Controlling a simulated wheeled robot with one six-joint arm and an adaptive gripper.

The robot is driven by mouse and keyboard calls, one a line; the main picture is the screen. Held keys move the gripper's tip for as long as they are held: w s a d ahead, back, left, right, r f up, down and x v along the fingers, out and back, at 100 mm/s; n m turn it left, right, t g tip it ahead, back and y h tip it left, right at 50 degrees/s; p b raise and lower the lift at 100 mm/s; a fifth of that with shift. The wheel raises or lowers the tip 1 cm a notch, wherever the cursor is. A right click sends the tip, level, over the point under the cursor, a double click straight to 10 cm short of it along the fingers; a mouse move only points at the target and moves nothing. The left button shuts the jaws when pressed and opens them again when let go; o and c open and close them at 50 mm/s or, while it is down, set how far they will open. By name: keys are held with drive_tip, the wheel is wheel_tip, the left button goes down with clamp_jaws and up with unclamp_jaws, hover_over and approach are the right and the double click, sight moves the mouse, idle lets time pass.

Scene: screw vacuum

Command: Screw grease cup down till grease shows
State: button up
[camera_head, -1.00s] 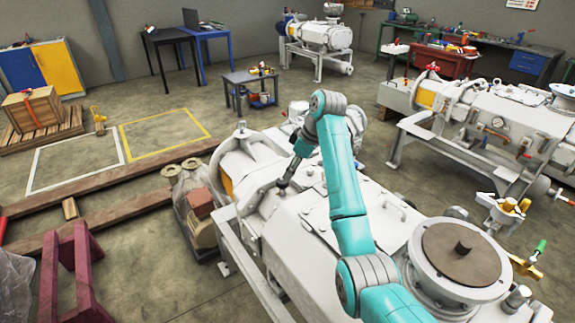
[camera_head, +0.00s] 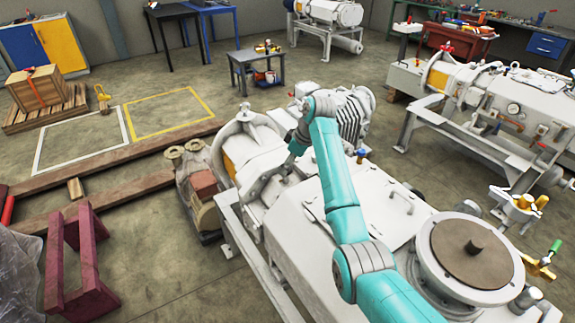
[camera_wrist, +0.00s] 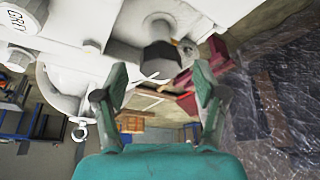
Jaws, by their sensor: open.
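The white vacuum machine (camera_head: 345,240) fills the middle of the head view, with my arm reaching across it. In the wrist view, a grey cylindrical fitting (camera_wrist: 160,57), which looks like the grease cup, projects from the white housing. My gripper (camera_wrist: 158,92) is open, with one finger on each side below this fitting. The fingertips appear apart from it. A white plate lettered "GR" (camera_wrist: 20,18) is cut off at the upper left. I cannot make out any grease.
A lifting eye (camera_wrist: 79,131) hangs below the housing in the wrist view. A ribbed motor (camera_head: 357,118) stands behind my arm. A maroon stand (camera_head: 75,255) and timber beams (camera_head: 125,183) lie left of the machine. Floor between them is partly clear.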

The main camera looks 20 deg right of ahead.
drive_tip(key=shift+w+a+f, duration=0.1)
drive_tip(key=shift+a+f, duration=0.05)
drive_tip(key=shift+f, duration=0.25)
drive_tip(key=c, duration=1.1)
drive_tip(key=shift+c, duration=0.2)
